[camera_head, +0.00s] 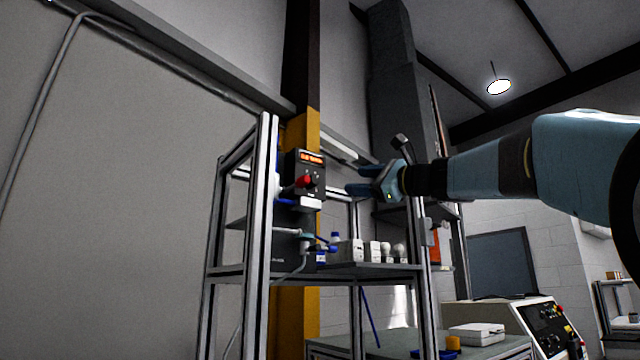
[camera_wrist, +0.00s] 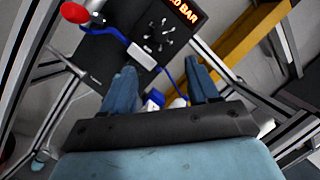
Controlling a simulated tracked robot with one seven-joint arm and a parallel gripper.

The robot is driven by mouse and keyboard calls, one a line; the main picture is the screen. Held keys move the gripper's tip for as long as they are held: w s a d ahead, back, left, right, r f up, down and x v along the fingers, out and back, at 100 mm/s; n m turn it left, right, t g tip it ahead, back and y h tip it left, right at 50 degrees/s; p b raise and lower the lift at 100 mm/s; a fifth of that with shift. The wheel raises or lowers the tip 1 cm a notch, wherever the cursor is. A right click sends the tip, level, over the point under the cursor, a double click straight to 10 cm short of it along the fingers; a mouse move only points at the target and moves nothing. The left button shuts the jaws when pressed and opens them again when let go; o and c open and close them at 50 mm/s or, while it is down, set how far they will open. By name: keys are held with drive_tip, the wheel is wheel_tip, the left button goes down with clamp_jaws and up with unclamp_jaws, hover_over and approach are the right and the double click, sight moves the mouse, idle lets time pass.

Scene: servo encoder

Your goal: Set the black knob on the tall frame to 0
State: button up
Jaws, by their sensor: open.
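The tall frame (camera_head: 264,205) of aluminium posts carries a black box with an orange display (camera_head: 312,157). In the wrist view the display (camera_wrist: 183,10) is partly cut off, with "0 BAR" legible. The black knob (camera_wrist: 160,36) is on the dark panel beside the display, with pale marks around it; its exact setting cannot be told. In the head view the knob (camera_head: 314,181) is small, right of a red handle (camera_head: 302,181). My gripper (camera_head: 356,180) is open and empty, right of the panel and apart from it. In the wrist view its fingers (camera_wrist: 160,68) point toward the knob.
The red handle (camera_wrist: 74,12) also shows in the wrist view, next to a blue lever (camera_wrist: 106,28). A yellow post (camera_head: 312,125) rises behind. A control console (camera_head: 545,325) stands at the lower right.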

sight(317, 181)
drive_tip(key=x, duration=1.3)
drive_tip(key=shift+a, duration=0.1)
drive_tip(key=shift+f, duration=0.1)
drive_tip(key=c, duration=1)
